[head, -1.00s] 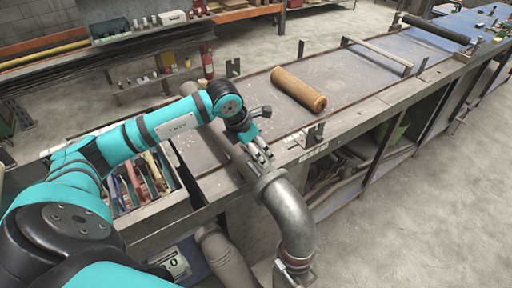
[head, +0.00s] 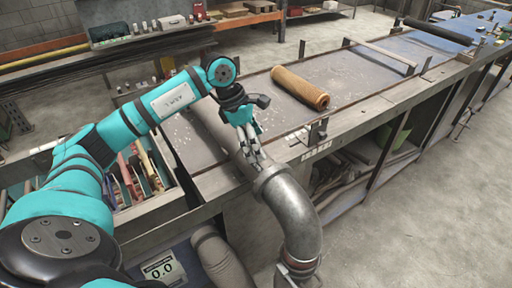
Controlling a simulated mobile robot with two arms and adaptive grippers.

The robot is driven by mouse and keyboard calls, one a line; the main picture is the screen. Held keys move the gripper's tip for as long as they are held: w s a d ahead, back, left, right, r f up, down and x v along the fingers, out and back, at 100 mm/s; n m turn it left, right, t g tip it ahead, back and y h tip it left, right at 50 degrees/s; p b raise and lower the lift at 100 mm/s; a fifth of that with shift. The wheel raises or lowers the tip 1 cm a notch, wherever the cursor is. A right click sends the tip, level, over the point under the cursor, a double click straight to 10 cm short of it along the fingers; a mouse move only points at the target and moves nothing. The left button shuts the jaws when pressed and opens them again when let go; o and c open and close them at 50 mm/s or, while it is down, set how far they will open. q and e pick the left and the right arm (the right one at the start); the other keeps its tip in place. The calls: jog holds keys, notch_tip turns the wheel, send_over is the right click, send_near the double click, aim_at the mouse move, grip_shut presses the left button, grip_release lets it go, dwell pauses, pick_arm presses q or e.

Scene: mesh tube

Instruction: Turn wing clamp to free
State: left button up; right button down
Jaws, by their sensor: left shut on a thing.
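My left gripper (head: 252,154) reaches in from the left over the bench edge. Its fingers are shut at the upper collar of the grey pipe elbow (head: 291,208). The wing clamp is small there and mostly hidden by the fingers, so its turn angle cannot be told. The grey pipe runs from the bench top under the gripper, then bends down at the front. A tan mesh tube (head: 300,87) lies on the bench, apart from the gripper. My right gripper is not in view.
The long metal bench (head: 375,103) runs to the back right, with an upright bracket (head: 318,131) on its front edge. A bin of tools (head: 140,185) stands left of the pipe. A display (head: 163,270) reads 0.0. Open floor lies at right.

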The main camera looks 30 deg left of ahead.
pick_arm(q)
jog(key=m+g+b, duration=0.1)
jog(key=m, duration=0.1)
jog(key=m+g+b, duration=0.1)
jog(key=m, duration=0.2)
jog(key=shift+w+m+h+b, duration=0.1)
jog(key=shift+m+h+b, duration=0.2)
jog(key=shift+h+b, duration=0.1)
jog(key=m+g+b, duration=0.1)
jog(key=m, duration=0.3)
jog(key=shift+m+g+b, duration=0.35)
jog(key=shift+m+g, duration=0.05)
jog(key=shift+m, duration=0.3)
jog(key=o, duration=1)
jog(key=shift+y, duration=0.3)
jog(key=v, duration=1.2)
